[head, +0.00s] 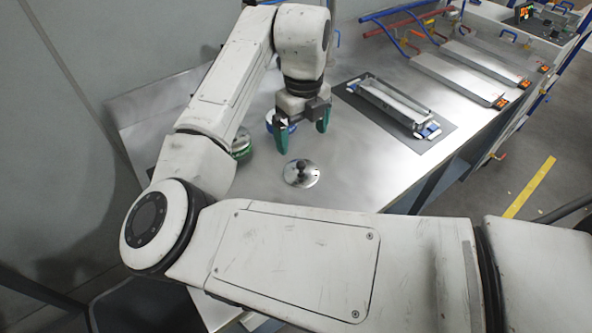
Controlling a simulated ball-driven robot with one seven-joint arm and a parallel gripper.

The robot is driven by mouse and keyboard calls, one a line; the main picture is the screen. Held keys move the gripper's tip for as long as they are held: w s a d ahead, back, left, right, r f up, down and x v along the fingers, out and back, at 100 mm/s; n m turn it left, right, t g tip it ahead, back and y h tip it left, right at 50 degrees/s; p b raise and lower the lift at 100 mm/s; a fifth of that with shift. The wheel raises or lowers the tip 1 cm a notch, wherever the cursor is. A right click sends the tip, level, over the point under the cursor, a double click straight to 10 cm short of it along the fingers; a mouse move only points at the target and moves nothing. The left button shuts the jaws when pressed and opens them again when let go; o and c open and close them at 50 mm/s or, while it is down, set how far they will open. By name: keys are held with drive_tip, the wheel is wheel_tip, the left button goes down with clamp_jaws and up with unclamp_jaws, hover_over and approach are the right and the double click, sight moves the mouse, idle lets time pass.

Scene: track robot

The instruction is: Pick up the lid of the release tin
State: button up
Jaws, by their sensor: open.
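A round, shiny metal lid (297,179) with a dark knob in its middle lies flat on the metal bench. My gripper (302,140) has green fingers and points down above the bench. Its fingers are apart with nothing seen between them. It appears behind and above the lid, apart from it. A green-sided tin (243,151) stands to the left, partly hidden by my arm. A blue round container (271,121) shows partly behind the left finger. I cannot tell which of these is the release tin.
A dark mat (437,145) holds a metal tray (392,100) with blue-and-white pieces at its corner. Several long metal panels (470,70) and blue and red handles lie at the back right. The bench (352,178) is clear right of the lid.

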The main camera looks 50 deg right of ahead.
sight(302, 163)
wheel_tip(302, 163, down, 11)
drive_tip(key=shift+w+r+p, duration=0.1)
drive_tip(key=shift+r+p, duration=0.1)
drive_tip(key=shift+p, duration=0.35)
drive_tip(key=c, duration=0.7)
drive_tip(key=shift+d+r, duration=0.1)
